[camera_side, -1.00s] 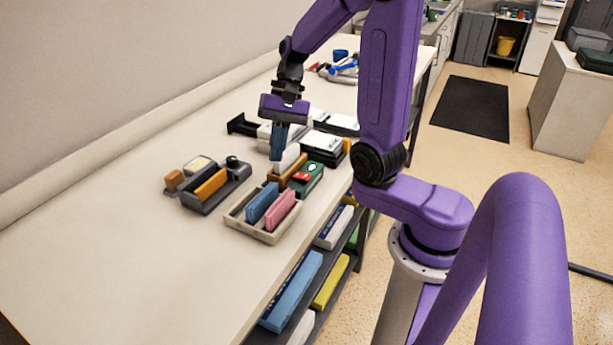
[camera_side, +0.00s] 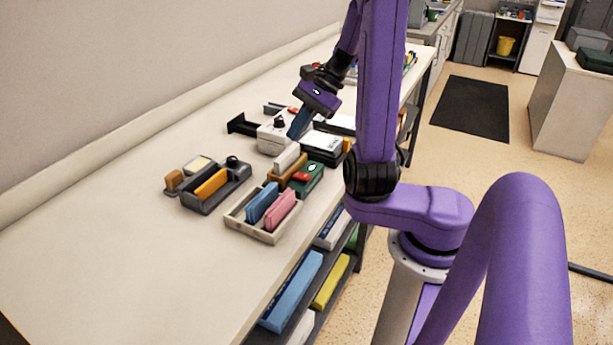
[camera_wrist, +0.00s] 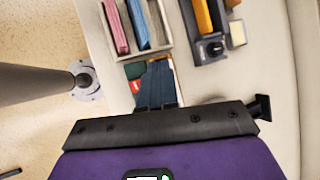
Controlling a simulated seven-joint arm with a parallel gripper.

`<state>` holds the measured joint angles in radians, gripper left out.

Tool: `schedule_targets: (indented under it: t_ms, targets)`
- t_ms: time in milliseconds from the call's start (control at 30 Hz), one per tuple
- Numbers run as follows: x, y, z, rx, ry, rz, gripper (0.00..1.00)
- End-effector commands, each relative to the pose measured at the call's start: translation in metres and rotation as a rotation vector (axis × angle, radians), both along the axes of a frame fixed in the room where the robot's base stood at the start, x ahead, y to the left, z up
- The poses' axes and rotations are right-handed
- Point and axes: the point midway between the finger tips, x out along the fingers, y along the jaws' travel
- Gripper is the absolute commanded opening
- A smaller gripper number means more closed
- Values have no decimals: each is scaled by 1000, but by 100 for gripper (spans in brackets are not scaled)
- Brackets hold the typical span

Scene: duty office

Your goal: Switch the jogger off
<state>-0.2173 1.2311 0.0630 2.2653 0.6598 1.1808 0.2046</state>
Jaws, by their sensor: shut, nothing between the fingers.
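I cannot tell for sure which device is the jogger. A grey-white machine with a black knob (camera_side: 273,137) stands mid-table. A green unit with a red switch (camera_side: 309,178) stands nearer the front edge; part of it shows in the wrist view (camera_wrist: 134,71). A dark grey unit with an orange block and a black knob (camera_side: 205,198) stands to the left and shows in the wrist view (camera_wrist: 208,50). My gripper (camera_side: 294,136) is shut and empty, tilted, its blue fingers in front of the grey-white machine's right side. Contact cannot be told.
A beige tray (camera_side: 237,221) holds a blue and a pink block. A white block on an orange holder (camera_side: 287,163) stands beside the green unit. A stack of white paper on a dark base (camera_side: 322,145) is right of my fingers. The table's left front (camera_side: 130,260) is clear.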

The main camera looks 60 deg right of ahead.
Motion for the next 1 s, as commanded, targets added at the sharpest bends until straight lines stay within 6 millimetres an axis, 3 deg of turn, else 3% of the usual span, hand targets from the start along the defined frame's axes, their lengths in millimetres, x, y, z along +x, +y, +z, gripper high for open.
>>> schedule_targets:
  t_ms: [667, 1000]
  targets:
    - [-6, -9, 0, 22, -7, -84, 0]
    - [-11, -9, -30, 27, -5, -85, 0]
